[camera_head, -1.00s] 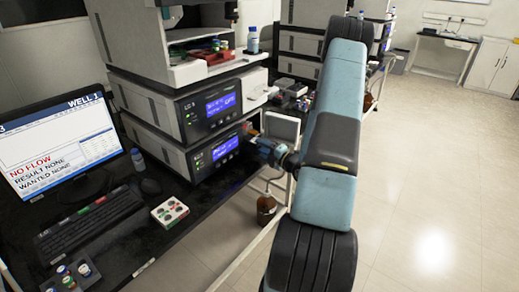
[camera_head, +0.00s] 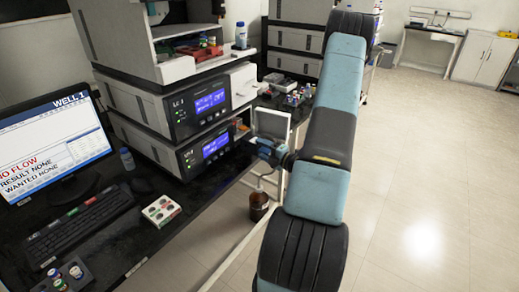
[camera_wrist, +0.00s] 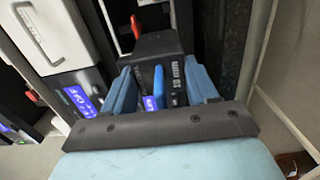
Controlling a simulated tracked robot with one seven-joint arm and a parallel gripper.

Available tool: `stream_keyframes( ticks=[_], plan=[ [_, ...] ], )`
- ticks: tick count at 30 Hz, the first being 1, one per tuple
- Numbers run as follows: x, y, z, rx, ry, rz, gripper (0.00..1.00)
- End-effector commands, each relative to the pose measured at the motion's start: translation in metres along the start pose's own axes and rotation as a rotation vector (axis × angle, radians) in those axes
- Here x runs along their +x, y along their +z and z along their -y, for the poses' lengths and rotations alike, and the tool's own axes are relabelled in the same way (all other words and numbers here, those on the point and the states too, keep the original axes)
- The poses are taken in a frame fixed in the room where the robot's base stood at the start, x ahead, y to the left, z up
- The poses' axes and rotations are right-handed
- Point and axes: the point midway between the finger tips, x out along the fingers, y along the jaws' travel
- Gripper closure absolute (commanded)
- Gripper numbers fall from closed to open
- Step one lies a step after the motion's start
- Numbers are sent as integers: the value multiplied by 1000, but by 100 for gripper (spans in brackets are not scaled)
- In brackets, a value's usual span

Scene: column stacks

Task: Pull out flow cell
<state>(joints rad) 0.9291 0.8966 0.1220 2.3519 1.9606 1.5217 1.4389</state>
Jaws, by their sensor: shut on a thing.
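My gripper (camera_head: 262,148) is beside the right side of the lower LC unit (camera_head: 203,148), in front of the bench edge. In the wrist view, my gripper (camera_wrist: 165,85) has its blue fingers closed around a dark block with pale lettering, which appears to be the flow cell (camera_wrist: 174,72). A black housing (camera_wrist: 158,43) lies just beyond it. I cannot tell whether the cell is still partly seated there. In the head view my gripper and arm hide the cell.
A monitor (camera_head: 50,140) showing NO FLOW stands at the left, with a keyboard (camera_head: 75,225) before it. A vial tray (camera_head: 161,209) lies on the bench. A brown bottle (camera_head: 259,205) stands below, near the white frame. The floor (camera_head: 430,200) at right is open.

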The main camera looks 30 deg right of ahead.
Motion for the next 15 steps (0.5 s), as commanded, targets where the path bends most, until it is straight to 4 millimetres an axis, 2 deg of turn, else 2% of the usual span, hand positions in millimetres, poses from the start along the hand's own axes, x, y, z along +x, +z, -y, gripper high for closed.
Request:
stream_keyframes(
  ticks=[15],
  plan=[
    [-25, 0, 0, 1, 0, 1, 85]
  ],
)
